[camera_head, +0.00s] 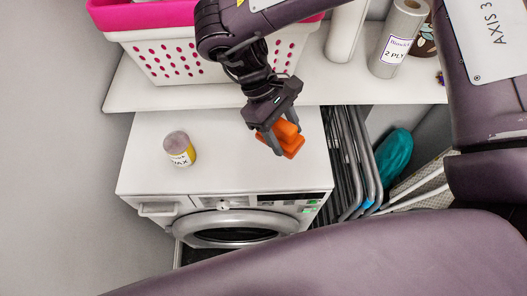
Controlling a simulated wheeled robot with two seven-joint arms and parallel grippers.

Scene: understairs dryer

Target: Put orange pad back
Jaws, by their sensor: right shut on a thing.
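The orange pad (292,146) is a small block between the fingers of my right gripper (283,138). My right gripper is shut on it and points down over the right part of the white dryer top (220,135). The fingers hide part of the pad. I cannot tell whether the pad touches the dryer top or is held just above it. My left gripper is not in view.
A jar with a purple lid (179,148) stands on the dryer's left part. A shelf (125,93) behind carries a white and pink basket (165,62) and paper rolls (398,38). Folded metal frames (352,160) stand right of the dryer. The dryer top's middle is clear.

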